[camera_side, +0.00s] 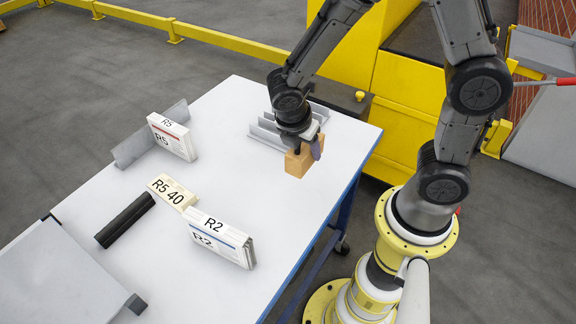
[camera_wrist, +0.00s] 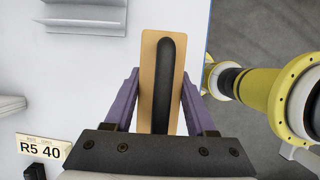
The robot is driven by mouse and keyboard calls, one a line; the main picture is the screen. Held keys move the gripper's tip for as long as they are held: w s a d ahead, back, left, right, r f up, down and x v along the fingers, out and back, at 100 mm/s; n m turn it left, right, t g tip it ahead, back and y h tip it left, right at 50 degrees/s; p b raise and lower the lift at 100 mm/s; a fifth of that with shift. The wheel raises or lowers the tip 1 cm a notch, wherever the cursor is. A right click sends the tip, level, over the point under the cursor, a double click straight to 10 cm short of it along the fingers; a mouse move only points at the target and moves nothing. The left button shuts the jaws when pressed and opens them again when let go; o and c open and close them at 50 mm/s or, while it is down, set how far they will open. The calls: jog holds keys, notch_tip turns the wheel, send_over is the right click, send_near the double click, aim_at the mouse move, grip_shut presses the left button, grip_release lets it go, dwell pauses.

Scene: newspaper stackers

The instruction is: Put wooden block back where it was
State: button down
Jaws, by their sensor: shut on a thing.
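The wooden block (camera_side: 297,164) is light brown, at the right part of the white table in the side view. My gripper (camera_side: 306,150) points down and is shut on it. In the wrist view the wooden block (camera_wrist: 150,62) stands between the two purple fingers of my gripper (camera_wrist: 160,95), with a black rounded bar along its top. I cannot tell whether the block's underside touches the table.
On the white table (camera_side: 235,130) are an R5 stack (camera_side: 172,138) against a grey plate, an R2 stack (camera_side: 222,240), an R5 40 sign (camera_side: 172,192) and a black bar (camera_side: 125,220). A grey slotted rack (camera_side: 268,130) is beside my gripper. The table's middle is clear.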

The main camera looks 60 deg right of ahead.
jog(key=w+f, duration=0.4)
jog(key=f, duration=0.1)
jog(key=shift+w+d+f, duration=0.1)
jog(key=shift+w+f, duration=0.05)
jog(key=shift+w, duration=0.05)
jog(key=shift+w+f, duration=0.15)
jog(key=shift+f, duration=0.75)
jog(key=shift+w+f, duration=0.1)
jog(key=shift+f, duration=0.8)
jog(key=shift+f, duration=0.2)
jog(key=shift+c, duration=1.1)
grip_release()
jog(key=shift+r, duration=0.1)
